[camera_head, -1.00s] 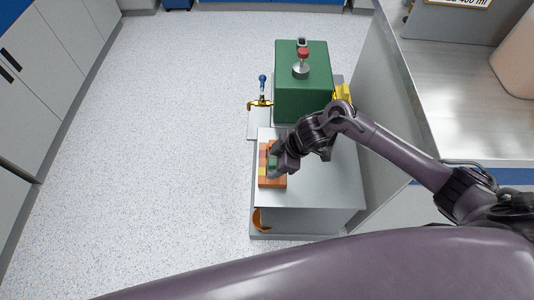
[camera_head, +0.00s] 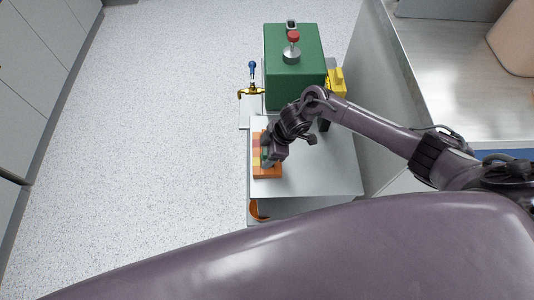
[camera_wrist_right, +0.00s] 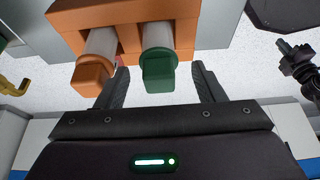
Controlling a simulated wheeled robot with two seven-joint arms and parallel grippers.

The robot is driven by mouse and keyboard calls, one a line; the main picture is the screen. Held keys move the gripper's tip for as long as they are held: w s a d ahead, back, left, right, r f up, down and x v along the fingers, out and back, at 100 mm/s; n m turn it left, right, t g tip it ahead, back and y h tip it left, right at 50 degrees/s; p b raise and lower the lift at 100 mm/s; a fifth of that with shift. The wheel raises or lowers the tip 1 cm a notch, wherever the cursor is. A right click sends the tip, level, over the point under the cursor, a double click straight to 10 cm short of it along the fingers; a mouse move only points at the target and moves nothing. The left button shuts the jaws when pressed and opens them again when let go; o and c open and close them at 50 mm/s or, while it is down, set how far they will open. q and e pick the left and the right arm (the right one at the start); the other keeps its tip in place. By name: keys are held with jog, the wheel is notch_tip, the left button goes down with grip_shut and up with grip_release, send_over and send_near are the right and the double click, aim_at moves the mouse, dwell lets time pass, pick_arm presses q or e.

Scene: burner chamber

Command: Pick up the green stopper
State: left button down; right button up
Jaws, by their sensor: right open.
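The green stopper (camera_wrist_right: 158,72) is in the right wrist view, on the end of a pale tube held in an orange rack (camera_wrist_right: 130,12). My right gripper (camera_wrist_right: 160,70) is open, one finger on each side of the green stopper with gaps on both sides. In the head view the right gripper (camera_head: 268,156) is over the rack (camera_head: 267,173) on the grey bench top, and it mostly hides the green stopper. My left gripper is out of view.
An orange stopper (camera_wrist_right: 92,76) on another tube sits close beside the left finger in the wrist view. In the head view a green box (camera_head: 293,75) with a red knob, a brass tap (camera_head: 252,91) and a yellow block (camera_head: 336,82) stand behind the rack.

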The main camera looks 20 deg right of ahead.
jog(key=c, duration=1.1)
jog(key=shift+r, duration=0.1)
